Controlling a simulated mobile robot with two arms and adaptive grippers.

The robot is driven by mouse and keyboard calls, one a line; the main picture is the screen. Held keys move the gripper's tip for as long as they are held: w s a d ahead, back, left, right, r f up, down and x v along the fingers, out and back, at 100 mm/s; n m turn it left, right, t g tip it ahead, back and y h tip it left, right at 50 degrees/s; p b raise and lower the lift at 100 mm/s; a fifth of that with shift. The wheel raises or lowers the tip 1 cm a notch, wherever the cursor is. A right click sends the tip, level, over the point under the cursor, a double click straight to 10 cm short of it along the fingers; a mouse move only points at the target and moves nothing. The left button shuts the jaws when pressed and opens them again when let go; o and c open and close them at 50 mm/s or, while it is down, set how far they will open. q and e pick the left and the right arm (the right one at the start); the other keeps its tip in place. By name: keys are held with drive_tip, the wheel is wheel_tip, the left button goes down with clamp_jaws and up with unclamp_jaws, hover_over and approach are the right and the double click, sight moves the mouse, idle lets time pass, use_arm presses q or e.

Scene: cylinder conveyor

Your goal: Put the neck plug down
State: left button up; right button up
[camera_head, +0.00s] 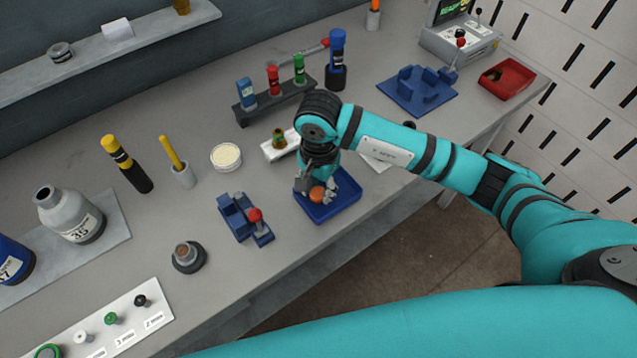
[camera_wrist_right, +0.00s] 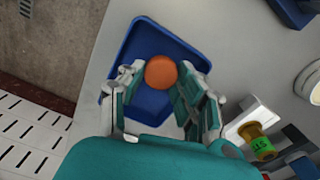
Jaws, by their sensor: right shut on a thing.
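The neck plug (camera_head: 316,194) is a small orange-brown round piece. It also shows in the right wrist view (camera_wrist_right: 160,72) as an orange disc. My right gripper (camera_head: 318,190) is shut on it, with a finger on each side. The gripper points down over a blue tray (camera_head: 345,204), and the plug is over or in the tray. I cannot tell whether it touches the tray floor. The tray shows in the wrist view too (camera_wrist_right: 142,32). My left gripper is not in view.
Left of the tray stands a blue fixture with a red-knobbed lever (camera_head: 240,214). A white block with a green-banded amber vial (camera_head: 279,138) is just behind the tray. A rack of coloured tubes (camera_head: 270,105) stands farther back. The table's front edge runs close by the tray.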

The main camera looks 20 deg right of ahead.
drive_tip(key=shift+f, duration=0.3)
drive_tip(key=shift+f, duration=0.15)
drive_tip(key=o, duration=0.5)
